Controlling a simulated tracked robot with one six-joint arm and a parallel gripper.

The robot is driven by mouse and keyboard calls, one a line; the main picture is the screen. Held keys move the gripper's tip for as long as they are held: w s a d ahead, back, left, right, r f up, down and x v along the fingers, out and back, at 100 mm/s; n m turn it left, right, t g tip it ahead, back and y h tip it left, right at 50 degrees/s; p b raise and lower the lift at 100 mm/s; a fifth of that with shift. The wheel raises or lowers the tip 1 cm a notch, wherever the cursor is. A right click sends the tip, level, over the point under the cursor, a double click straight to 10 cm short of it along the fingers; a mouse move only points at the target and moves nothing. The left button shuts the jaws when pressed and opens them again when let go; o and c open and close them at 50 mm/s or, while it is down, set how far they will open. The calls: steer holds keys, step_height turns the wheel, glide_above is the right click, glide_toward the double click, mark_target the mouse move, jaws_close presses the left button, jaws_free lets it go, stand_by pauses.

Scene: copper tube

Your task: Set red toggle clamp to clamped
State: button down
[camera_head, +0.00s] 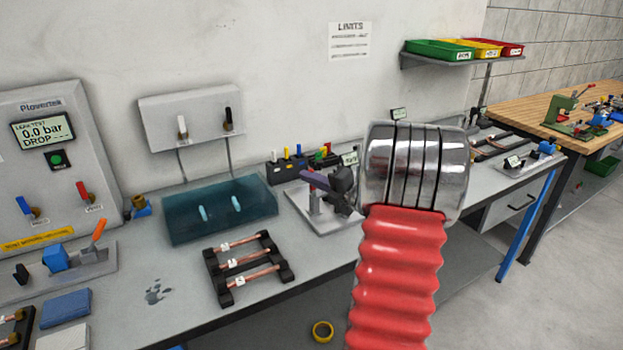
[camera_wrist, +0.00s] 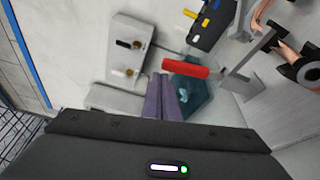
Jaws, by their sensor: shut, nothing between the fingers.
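In the wrist view a red bar-shaped handle (camera_wrist: 186,67) lies just beyond my fingertips. It looks like the red toggle clamp's handle, but its base and whether it is clamped do not show clearly. My gripper (camera_wrist: 163,80) has its purple fingers closed together and empty, with the tips close beside the handle; touching or apart, I cannot tell. In the head view my gripper (camera_head: 315,181) is above a light metal fixture plate (camera_head: 305,212) in mid-bench. My arm and gripper hide much of that fixture, and the red handle is not clear there.
A teal tray (camera_head: 180,228) and a black rack with copper tubes (camera_head: 230,284) lie left of the fixture. Farther left, an orange lever (camera_head: 98,232) stands on a plate with a blue block (camera_head: 55,258). A switch box (camera_head: 155,112) is on the wall behind.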

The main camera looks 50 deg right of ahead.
steer(key=s+a, duration=0.3)
steer(key=s, duration=0.6)
stand_by(0.4)
steer(key=shift+f+n, duration=0.1)
steer(key=shift+n, duration=0.2)
